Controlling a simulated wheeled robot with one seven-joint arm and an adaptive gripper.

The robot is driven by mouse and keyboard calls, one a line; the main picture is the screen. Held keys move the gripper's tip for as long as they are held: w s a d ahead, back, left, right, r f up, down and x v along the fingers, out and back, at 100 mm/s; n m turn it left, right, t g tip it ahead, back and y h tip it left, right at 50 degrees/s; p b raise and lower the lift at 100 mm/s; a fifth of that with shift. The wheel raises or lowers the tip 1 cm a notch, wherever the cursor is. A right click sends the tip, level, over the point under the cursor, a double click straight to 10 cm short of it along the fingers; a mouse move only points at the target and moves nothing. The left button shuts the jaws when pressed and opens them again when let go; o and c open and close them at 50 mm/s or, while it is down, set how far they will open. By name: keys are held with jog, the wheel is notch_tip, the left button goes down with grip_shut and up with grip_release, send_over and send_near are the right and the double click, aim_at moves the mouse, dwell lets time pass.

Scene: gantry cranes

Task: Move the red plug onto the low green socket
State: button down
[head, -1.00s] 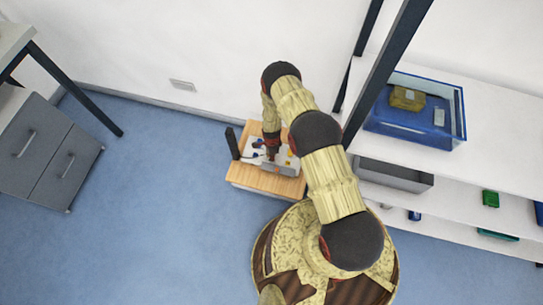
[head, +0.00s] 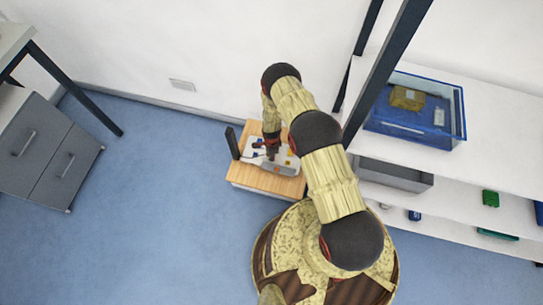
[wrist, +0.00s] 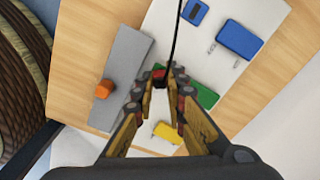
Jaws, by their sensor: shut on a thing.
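The red plug (wrist: 159,76) is at the fingertips of my gripper (wrist: 170,80) in the wrist view, with a black cable running up from it. My gripper is shut on the plug above a white board (wrist: 175,42). A green socket (wrist: 206,96) is just right of the fingertips and partly hidden by the right finger. I cannot tell the gap between the plug and the board. In the head view my gripper (head: 271,153) points down over the board, and the plug is too small to make out there.
Blue sockets (wrist: 239,40) lie at the board's upper right, and a yellow one (wrist: 170,133) sits between the fingers. A grey strip (wrist: 122,70) with an orange piece (wrist: 103,89) lies left. A dark post (head: 232,143) stands by the wooden table (head: 262,181). Shelves (head: 485,105) stand at right.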

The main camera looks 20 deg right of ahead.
jog(key=shift+f, duration=0.1)
dwell(0.4)
jog(key=c, duration=1.7)
grip_release()
jog(key=shift+c, duration=0.2)
jog(key=o, duration=0.4)
jog(key=shift+o, duration=0.5)
jog(key=shift+r+p, duration=2)
jog(key=shift+r, duration=1.5)
